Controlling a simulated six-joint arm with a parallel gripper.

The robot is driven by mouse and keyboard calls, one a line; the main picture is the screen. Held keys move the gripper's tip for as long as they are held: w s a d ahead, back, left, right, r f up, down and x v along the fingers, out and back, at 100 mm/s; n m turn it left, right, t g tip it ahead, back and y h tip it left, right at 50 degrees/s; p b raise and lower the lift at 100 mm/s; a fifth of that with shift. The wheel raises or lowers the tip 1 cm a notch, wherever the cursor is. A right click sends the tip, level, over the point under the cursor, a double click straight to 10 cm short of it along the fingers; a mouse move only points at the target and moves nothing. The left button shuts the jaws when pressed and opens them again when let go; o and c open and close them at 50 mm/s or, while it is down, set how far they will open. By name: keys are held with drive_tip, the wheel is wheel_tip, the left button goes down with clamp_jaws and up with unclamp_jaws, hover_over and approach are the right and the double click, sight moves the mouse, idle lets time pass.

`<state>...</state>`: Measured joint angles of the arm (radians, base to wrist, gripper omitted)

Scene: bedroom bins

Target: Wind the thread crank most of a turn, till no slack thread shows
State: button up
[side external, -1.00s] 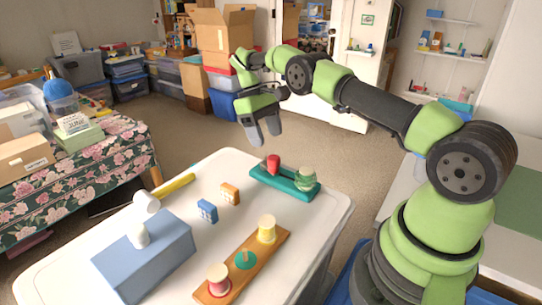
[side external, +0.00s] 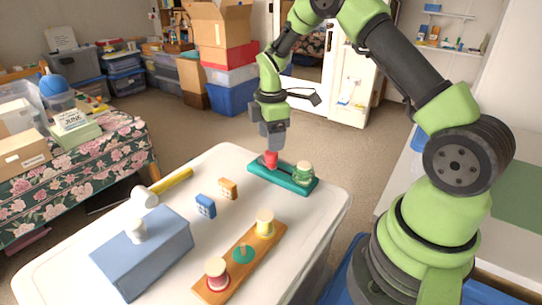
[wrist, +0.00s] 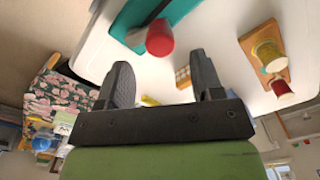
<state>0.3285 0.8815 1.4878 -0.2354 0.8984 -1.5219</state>
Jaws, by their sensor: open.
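The thread winder is a teal base (side external: 290,182) at the far edge of the white table, with a green spool (side external: 304,171) at its right end. Its crank has a red knob (side external: 271,158) at the left end, on a dark arm that shows in part. My gripper (side external: 273,140) points down just above the red knob, open and empty. In the wrist view the open fingers (wrist: 165,88) are apart, and the red knob (wrist: 160,38) lies just beyond them, not between them. The teal base (wrist: 185,8) is partly cut off there. I cannot make out any thread.
On the white table (side external: 170,205) stand a blue box (side external: 145,255) with a white knob, a wooden board (side external: 235,268) with spools, small blue (side external: 206,206) and orange (side external: 228,188) blocks and a yellow rod (side external: 172,181). Space around the winder's left end is clear.

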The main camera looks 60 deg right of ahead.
sight(271, 156)
wheel_tip(271, 156, down, 6)
idle(0.4)
drive_tip(key=c, duration=0.9)
